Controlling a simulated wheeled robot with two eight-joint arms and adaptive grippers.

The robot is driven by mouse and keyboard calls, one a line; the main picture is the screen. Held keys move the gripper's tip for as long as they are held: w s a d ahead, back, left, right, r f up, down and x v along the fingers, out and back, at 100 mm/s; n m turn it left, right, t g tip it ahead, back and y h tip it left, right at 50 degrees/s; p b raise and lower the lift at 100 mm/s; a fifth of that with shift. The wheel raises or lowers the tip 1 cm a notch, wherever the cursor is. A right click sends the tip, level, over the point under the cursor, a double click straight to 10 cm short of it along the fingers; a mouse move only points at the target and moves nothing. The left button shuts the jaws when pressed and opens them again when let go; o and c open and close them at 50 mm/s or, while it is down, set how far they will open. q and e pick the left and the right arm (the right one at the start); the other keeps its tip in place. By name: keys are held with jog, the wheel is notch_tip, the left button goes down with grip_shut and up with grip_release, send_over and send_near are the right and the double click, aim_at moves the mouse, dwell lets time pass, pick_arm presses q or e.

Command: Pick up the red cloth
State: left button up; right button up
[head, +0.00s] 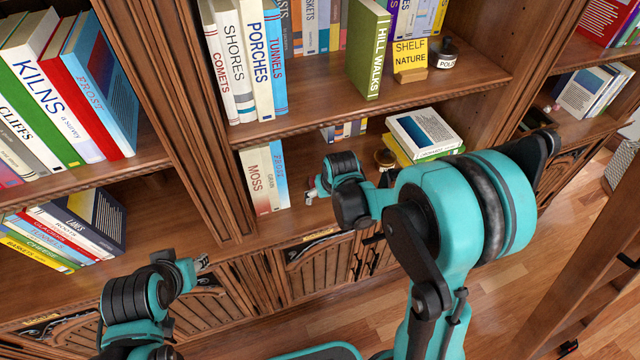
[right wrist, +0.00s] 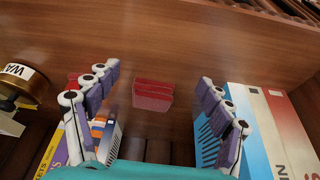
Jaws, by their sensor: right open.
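The red cloth (right wrist: 153,95) shows in the right wrist view as a small folded red bundle on the wooden shelf board, near the middle of the picture. My right gripper (right wrist: 160,80) is open, with its fingers to either side of the cloth in the picture and nothing held. In the head view my right gripper (head: 312,190) reaches into the lower middle shelf bay. I cannot make out the cloth in the head view. My left gripper (head: 202,262) is low at the left, in front of the shelves; its fingers are too small to read.
Upright books (head: 262,180) stand left of my right gripper. A round tin (head: 385,159) and stacked books (head: 424,134) are to its right. The tin also shows in the right wrist view (right wrist: 20,82). The shelf above (head: 310,115) hangs over this bay.

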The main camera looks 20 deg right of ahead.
jog(key=shift+w, duration=1.3)
jog(key=w, duration=0.2)
jog(key=w+b, duration=0.1)
jog(key=shift+w+f, duration=0.35)
jog(key=shift+w+f+b, duration=0.1)
jog(key=shift+f+b, duration=0.15)
jog(key=shift+b, duration=0.1)
jog(key=shift+r, duration=0.1)
jog(key=c, duration=1.2)
